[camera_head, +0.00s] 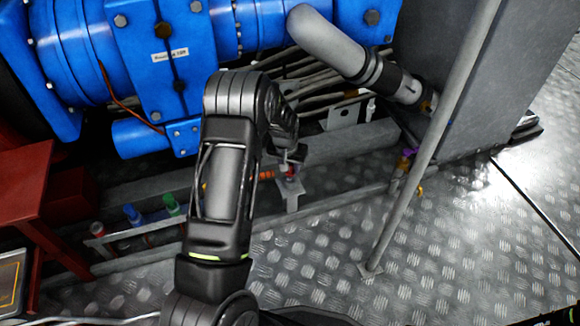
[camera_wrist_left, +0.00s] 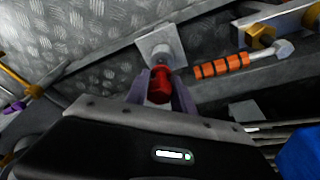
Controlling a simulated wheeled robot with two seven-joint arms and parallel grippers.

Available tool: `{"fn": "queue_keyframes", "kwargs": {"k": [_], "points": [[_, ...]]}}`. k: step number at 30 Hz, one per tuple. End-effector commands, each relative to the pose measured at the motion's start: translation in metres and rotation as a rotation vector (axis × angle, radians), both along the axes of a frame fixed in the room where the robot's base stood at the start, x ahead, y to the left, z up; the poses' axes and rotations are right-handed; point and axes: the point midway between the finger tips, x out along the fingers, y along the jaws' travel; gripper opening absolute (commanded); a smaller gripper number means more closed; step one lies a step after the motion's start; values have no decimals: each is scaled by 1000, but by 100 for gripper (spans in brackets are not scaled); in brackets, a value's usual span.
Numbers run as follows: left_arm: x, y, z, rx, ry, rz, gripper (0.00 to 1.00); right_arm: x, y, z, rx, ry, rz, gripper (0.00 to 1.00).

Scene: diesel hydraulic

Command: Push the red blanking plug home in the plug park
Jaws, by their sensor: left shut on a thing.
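The red blanking plug (camera_wrist_left: 159,86) is between the two fingers of my left gripper (camera_wrist_left: 160,92) in the left wrist view. The fingers are shut on it. Just beyond the plug is a small pale grey bracket plate (camera_wrist_left: 165,38), which looks like the plug park. The plug's far end is at the plate's near edge; I cannot tell how deep it sits. In the head view my left gripper (camera_head: 286,160) is low beside the blue machine, just above the grey bracket (camera_head: 291,190), and the plug is mostly hidden there. My right gripper is not in view.
An orange-and-black handled tool (camera_wrist_left: 222,67) lies close beside the bracket. A grey post (camera_head: 430,145) stands to the right. A rail (camera_head: 140,233) with several coloured pieces is at left. Blue machinery (camera_head: 170,60) and hoses rise behind. Tread-plate floor (camera_head: 320,255) is clear in front.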

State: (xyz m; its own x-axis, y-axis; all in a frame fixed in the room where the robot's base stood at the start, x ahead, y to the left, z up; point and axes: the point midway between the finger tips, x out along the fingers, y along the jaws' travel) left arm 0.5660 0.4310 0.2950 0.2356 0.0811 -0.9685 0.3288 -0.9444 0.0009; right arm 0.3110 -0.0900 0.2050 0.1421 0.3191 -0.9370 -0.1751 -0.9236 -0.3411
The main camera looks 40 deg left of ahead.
Motion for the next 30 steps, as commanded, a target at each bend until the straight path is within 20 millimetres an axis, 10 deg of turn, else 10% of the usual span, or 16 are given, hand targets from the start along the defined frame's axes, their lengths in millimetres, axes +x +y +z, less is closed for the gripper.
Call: {"fn": "queue_keyframes", "kwargs": {"k": [30], "points": [[0,0,-13,0,0,0,0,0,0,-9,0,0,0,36]]}}
